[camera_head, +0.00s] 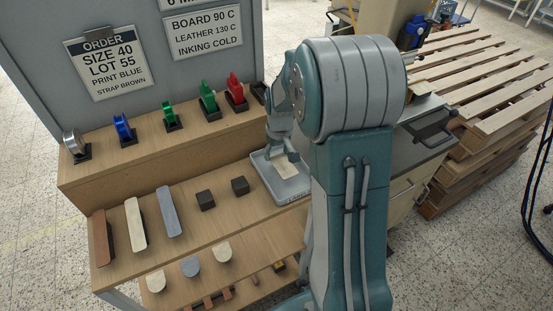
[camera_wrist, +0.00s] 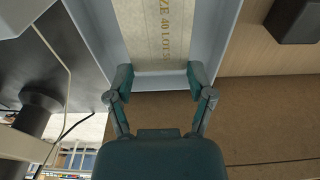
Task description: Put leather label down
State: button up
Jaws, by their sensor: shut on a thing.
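The leather label (camera_head: 288,171) is a pale cream strip over the grey tray (camera_head: 297,191) at the right end of the wooden shelf. In the wrist view the label (camera_wrist: 160,35) carries printed text reading about "ZE 40 LOT 5", running along its length. The tray's pale walls (camera_wrist: 219,35) flank it there. My gripper (camera_wrist: 158,75) is shut on the near end of the label, a finger at each side. In the head view my gripper (camera_head: 281,153) is small and partly hidden at the tray. I cannot tell whether the label touches the tray floor.
Two dark blocks (camera_head: 205,200) and brown, cream and grey strips (camera_head: 135,224) lie left of the tray. An order sign (camera_head: 102,65) reads size 40, lot 55, print blue. Wooden pallets (camera_head: 490,80) are at right.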

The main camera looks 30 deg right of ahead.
aim_at(276, 159)
jog(key=shift+w+f, duration=0.2)
jog(key=shift+f, duration=0.05)
notch_tip(276, 159, down, 3)
jog(key=shift+w+d+f, duration=0.1)
jog(key=shift+f, duration=0.05)
jog(key=o, duration=0.7)
